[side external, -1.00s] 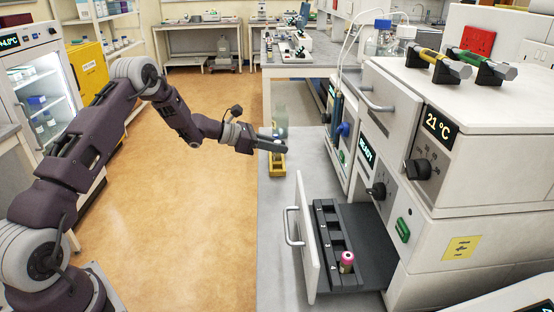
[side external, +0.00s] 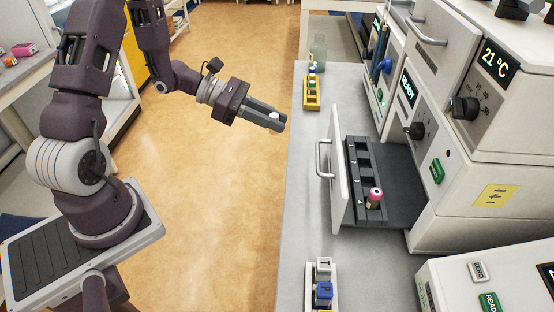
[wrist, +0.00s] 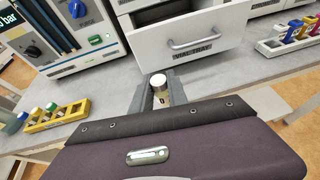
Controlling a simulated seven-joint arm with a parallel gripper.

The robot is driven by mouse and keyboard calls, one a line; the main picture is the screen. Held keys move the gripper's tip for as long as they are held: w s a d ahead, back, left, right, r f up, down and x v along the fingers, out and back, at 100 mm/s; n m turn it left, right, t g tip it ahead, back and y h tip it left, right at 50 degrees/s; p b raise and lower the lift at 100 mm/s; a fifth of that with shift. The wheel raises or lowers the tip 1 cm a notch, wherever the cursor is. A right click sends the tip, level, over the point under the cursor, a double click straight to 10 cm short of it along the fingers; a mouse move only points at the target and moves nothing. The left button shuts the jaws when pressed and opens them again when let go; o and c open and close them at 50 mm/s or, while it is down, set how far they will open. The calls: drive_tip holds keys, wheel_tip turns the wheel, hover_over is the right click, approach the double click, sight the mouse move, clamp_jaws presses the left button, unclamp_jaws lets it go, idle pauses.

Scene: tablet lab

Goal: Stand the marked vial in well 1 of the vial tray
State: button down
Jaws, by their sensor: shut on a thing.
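My gripper (side external: 275,122) is shut on a white-capped vial, held off the bench's left edge and clear of the drawer. In the wrist view the vial (wrist: 159,82) stands between the fingers, cap toward the camera, with a small dark mark below the cap; its lower part is hidden. The vial tray (side external: 352,160) is a dark row of numbered wells in the pulled-out drawer. A pink-capped vial (side external: 374,197) stands in its nearest well; the other wells look empty. The small numbers are hard to read. The drawer front (wrist: 190,42) is labelled VIAL TRAY.
A yellow rack (side external: 312,104) with capped vials stands farther along the bench, near a glass bottle (side external: 318,50). The drawer handle (side external: 322,160) sticks out toward my gripper. Bench around the drawer is clear.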

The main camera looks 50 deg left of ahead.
idle(0.3)
drive_tip(key=shift+m+g, duration=0.4)
drive_tip(key=w+a+f, duration=0.1)
drive_tip(key=w+a, duration=0.1)
drive_tip(key=w, duration=0.2)
drive_tip(key=w+a+f, duration=0.1)
drive_tip(key=w, duration=0.4)
drive_tip(key=w+a+f, duration=0.1)
drive_tip(key=w+a, duration=0.1)
drive_tip(key=w, duration=0.2)
drive_tip(key=shift+w+a+f, duration=0.2)
drive_tip(key=shift+a, duration=0.1)
drive_tip(key=w+d, duration=0.3)
drive_tip(key=d, duration=0.2)
drive_tip(key=w+d, duration=0.3)
drive_tip(key=d, duration=0.1)
drive_tip(key=w+d, duration=0.3)
drive_tip(key=d, duration=0.2)
drive_tip(key=shift+w+d, duration=0.3)
drive_tip(key=shift+w, duration=0.05)
drive_tip(key=f, duration=0.2)
drive_tip(key=shift+w+d+f, duration=0.15)
drive_tip(key=shift+d+f, duration=0.05)
drive_tip(key=shift+f, duration=0.6)
drive_tip(key=c, duration=1.3)
unclamp_jaws()
drive_tip(key=shift+f, duration=0.1)
